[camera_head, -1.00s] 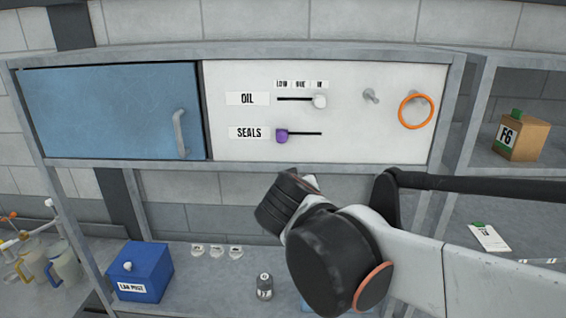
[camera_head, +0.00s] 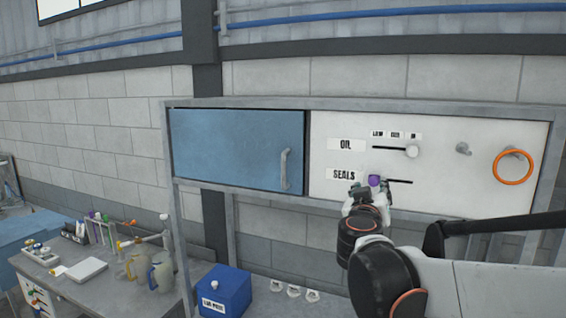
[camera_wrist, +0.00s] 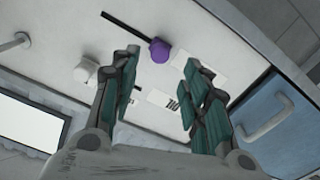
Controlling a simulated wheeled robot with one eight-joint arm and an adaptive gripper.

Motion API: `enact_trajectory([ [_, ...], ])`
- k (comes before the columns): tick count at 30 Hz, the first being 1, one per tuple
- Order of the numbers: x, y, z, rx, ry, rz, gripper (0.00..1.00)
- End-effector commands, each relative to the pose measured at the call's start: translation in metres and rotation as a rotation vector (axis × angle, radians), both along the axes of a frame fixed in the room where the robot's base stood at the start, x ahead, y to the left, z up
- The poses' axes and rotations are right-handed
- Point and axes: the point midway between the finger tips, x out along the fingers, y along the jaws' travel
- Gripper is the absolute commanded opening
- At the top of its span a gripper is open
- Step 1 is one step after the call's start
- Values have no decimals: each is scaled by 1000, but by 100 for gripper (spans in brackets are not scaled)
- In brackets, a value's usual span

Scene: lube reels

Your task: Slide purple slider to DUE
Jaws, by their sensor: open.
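The purple slider (camera_head: 375,181) sits at the left end of its dark slot (camera_head: 400,181) in the SEALS row of the white panel (camera_head: 470,190). My gripper (camera_head: 366,187) is at the panel, right by the slider, and partly covers the left of that row. In the wrist view the purple slider (camera_wrist: 159,50) shows between the tips of my open gripper (camera_wrist: 161,62), with a clear gap on the right side. The slot runs from it to the upper left there. Small labels (camera_head: 396,134) stand above the OIL row; their letters are too small to read surely.
A white slider (camera_head: 412,151) is at the right end of the OIL slot. Pegs, one with an orange ring (camera_head: 513,167), are farther right. The blue cabinet door (camera_head: 240,150) with its handle (camera_head: 285,168) is left of the panel. A blue box (camera_head: 224,290) stands below.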

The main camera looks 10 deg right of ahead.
Motion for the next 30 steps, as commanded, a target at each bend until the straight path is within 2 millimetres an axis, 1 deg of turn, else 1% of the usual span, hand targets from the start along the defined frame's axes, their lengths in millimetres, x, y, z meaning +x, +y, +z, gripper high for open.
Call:
enact_trajectory([
  [1,9,-6,2,0,0,-3,42],
  [6,31,-21,1,0,0,-2,42],
  [12,54,-36,1,0,1,-1,42],
  [15,61,-41,1,0,1,-1,42],
  [21,68,-46,0,0,1,-1,42],
  [28,68,-46,0,1,1,0,42],
  [29,68,-46,0,1,1,0,38],
  [30,68,-46,0,1,1,0,29],
])
